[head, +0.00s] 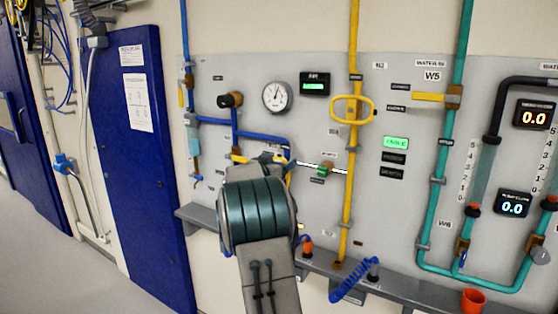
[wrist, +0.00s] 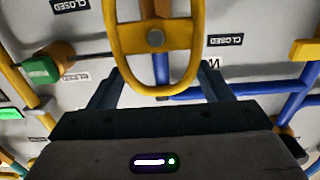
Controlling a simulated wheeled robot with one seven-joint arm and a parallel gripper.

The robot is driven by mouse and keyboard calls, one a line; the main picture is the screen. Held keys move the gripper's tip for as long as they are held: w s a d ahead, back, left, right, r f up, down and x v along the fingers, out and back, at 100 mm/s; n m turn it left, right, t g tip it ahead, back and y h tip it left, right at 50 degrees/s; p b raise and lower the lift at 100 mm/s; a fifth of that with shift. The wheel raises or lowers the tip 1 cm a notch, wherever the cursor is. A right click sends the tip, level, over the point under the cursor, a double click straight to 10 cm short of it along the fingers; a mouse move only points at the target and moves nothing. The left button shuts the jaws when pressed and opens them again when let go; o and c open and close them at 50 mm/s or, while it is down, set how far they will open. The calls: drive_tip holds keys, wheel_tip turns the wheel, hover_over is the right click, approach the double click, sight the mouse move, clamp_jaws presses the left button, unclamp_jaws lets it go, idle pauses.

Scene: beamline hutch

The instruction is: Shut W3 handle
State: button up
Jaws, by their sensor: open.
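A yellow oval loop handle (wrist: 128,38) with a grey centre bolt is at the top middle of the wrist view, in front of a blue pipe. I take it for the W3 handle, but only part of a label shows beside it and I cannot read W3. My gripper (wrist: 158,78) is open, one finger on each side of the loop's near end. I cannot tell whether the fingers touch it. In the head view my arm covers most of this handle and the gripper.
Beside the handle are a green-tipped valve (wrist: 40,70) and a yellow lever (wrist: 305,48). In the head view, another yellow oval handle (head: 370,105) sits on the yellow pipe (head: 353,60). A grey ledge (head: 420,285) runs below the panel, with a coiled blue hose (head: 350,285).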

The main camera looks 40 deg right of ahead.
drive_tip(key=shift+d, duration=0.2)
drive_tip(key=shift+w, duration=0.1)
drive_tip(key=c, duration=0.7)
drive_tip(key=shift+c, duration=0.2)
